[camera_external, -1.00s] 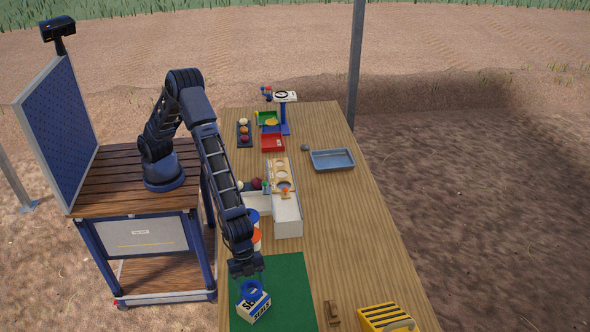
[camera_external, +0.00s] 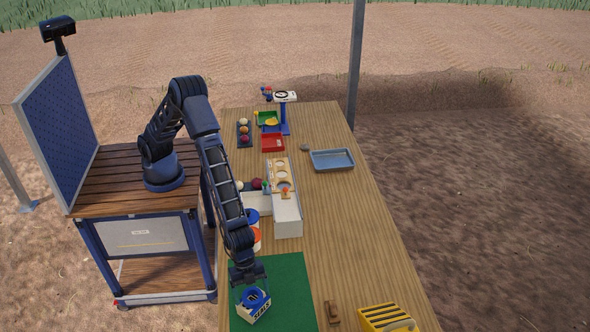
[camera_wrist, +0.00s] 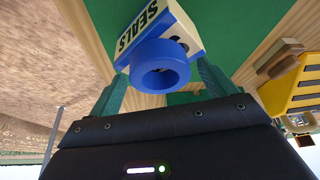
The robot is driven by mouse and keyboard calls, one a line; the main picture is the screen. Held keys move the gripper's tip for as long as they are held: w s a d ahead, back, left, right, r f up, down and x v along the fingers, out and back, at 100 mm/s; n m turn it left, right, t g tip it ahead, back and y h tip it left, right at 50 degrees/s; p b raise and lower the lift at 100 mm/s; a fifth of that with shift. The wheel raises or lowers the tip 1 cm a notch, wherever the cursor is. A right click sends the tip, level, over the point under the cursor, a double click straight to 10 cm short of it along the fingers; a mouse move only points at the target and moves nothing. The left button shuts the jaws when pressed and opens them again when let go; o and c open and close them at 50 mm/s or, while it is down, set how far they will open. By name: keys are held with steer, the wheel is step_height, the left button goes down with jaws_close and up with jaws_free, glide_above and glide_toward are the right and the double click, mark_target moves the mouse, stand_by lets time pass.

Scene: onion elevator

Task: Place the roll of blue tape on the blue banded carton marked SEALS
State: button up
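The blue tape roll (camera_wrist: 160,66) shows with its round hole in the wrist view. It overlaps the near part of the carton marked SEALS (camera_wrist: 139,27), which has white and blue faces, and appears to rest on it. In the external view the roll (camera_external: 255,297) sits at the top of the carton (camera_external: 260,312). My gripper (camera_wrist: 162,70) is over the carton with its greenish fingers spread on either side of the roll. Narrow gaps seem to show between fingers and roll. The roll's underside contact is hidden.
The carton stands on a green mat (camera_external: 293,285) at the table's near end. A yellow slotted box (camera_external: 386,317) and a small brown wooden piece (camera_external: 332,311) lie to the right. A white divided bin (camera_external: 288,222) stands beyond the mat. The table's right middle is clear.

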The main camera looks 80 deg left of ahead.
steer(key=v, duration=1.2)
steer(key=w+a+r+n+t, duration=0.1)
steer(key=w+a+r, duration=0.25)
steer(key=a, duration=0.25)
steer(key=w+a+r+n+y, duration=0.1)
steer(key=w+a+r, duration=0.1)
steer(key=a+r, duration=0.35)
steer(key=w+a+r+n+t, duration=0.1)
steer(key=w+a+r, duration=0.15)
steer(key=a, duration=0.55)
steer(key=a+r+n+t+y, duration=0.15)
steer(key=a+r, duration=0.25)
steer(key=a, duration=0.5)
steer(key=a+r+n+g, duration=0.1)
steer(key=a+r+n, duration=0.15)
steer(key=a, duration=0.75)
steer(key=s+a+r+n+t+y, duration=0.1)
steer(key=s+a+r+n, duration=0.1)
steer(key=s+a, duration=0.5)
steer(key=s+a+r+n, duration=0.2)
steer(key=a+r, duration=0.1)
steer(key=a, duration=0.9)
steer(key=s+a+f+n, duration=0.2)
steer(key=s+a+n, duration=0.2)
steer(key=s+a, duration=0.6)
steer(key=s+y, duration=0.1)
steer(key=s, duration=0.2)
steer(key=shift+a+f, duration=0.2)
steer(key=shift+a, duration=0.1)
